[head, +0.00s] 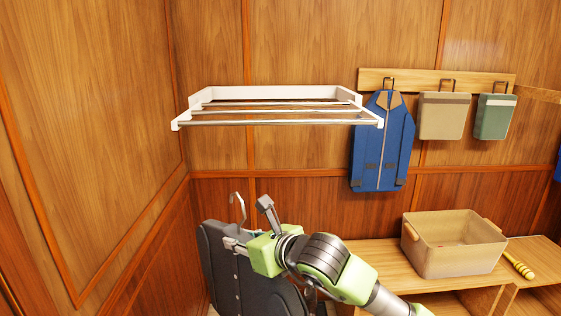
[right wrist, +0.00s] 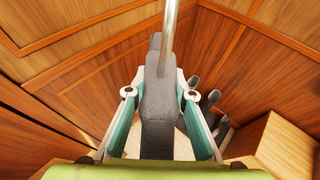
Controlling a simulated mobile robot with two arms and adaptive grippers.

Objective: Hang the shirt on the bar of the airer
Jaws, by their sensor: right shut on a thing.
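The dark grey shirt (head: 222,272) hangs upright at the lower left of the head view, with a metal hanger hook (head: 239,205) rising from its top. My right gripper (head: 236,243) is shut on the shirt near its top. In the right wrist view the shirt (right wrist: 158,100) lies between the two teal fingers, with the hook's metal rod (right wrist: 168,40) running upward. The white wall airer (head: 200,97) has several metal bars, with the front bar (head: 275,123) nearest me. The hook is below the airer and apart from it. My left gripper is not in view.
A blue jacket (head: 382,150), a beige bag (head: 443,117) and a green bag (head: 494,118) hang from a wooden hook rail (head: 430,80) at right. A beige bin (head: 452,258) and a yellow-striped object (head: 518,265) are on a bench. Wood walls close in at left.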

